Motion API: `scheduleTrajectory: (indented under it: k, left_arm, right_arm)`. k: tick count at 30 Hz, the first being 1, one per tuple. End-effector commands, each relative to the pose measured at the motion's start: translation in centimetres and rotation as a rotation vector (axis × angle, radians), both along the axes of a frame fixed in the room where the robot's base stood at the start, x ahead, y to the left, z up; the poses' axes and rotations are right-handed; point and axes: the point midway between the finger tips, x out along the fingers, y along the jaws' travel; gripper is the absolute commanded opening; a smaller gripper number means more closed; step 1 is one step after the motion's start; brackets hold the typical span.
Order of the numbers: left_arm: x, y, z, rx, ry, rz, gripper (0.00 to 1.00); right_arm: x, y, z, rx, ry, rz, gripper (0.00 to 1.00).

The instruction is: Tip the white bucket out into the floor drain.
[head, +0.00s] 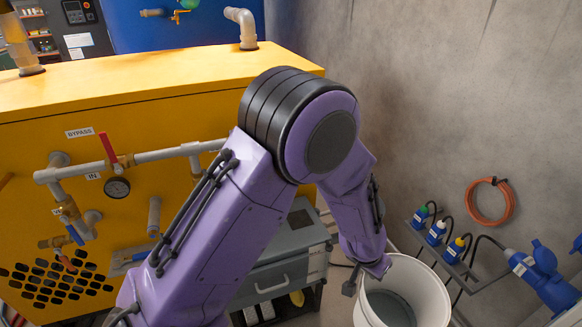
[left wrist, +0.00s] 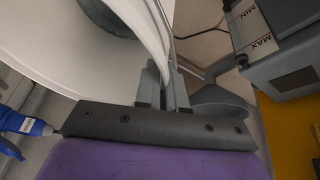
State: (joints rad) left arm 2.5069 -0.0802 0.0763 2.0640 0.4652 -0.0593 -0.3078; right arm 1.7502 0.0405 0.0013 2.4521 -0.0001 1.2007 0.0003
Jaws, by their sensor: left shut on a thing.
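The white bucket (head: 430,287) stands at the bottom right of the head view, cut off by the frame edge. Greyish liquid seems to lie inside it. My left gripper (head: 364,281) is at the bucket's left rim. In the left wrist view, the bucket (left wrist: 55,60) fills the upper left, and the fingers of my left gripper (left wrist: 164,88) are shut on its rim or wall. I cannot tell whether the bucket rests on the floor. My right gripper is in neither view. I cannot make out the floor drain in either view.
A yellow cabinet (head: 140,95) with pipes and a gauge stands at left. A grey box (head: 285,270) stands left of the bucket. Blue plugs (head: 437,232) sit on a rack by the grey wall at right. A grey cone-shaped part (left wrist: 218,103) shows beside my left gripper.

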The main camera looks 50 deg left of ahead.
Motion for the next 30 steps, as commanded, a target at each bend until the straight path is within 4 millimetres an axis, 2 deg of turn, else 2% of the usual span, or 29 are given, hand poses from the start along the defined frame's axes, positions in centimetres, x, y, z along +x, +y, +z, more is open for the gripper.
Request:
scheduleTrajectory:
  k: [1,10,14,21,24,30]
  left_arm:
    - [0.1,0.7,-4.2,0.004,-0.001,0.025,0.0]
    - [-1.5,5.8,-18.3,0.022,0.009,0.187,0.0]
    - [-2.9,7.9,-23.3,0.032,0.013,0.236,0.0]
    - [-6.5,12.1,-32.8,0.055,0.017,0.325,0.0]
    - [-8.2,13.6,-35.8,0.063,0.018,0.353,0.0]
    - [-10.7,15.6,-39.8,0.076,0.016,0.39,0.0]
  right_arm:
    - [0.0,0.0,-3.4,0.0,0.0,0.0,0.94]
    - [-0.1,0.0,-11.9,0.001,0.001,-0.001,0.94]
    - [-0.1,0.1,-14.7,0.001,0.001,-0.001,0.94]
    - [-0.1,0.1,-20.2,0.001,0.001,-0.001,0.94]
    - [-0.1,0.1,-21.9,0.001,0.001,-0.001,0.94]
    - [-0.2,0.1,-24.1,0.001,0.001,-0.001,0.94]
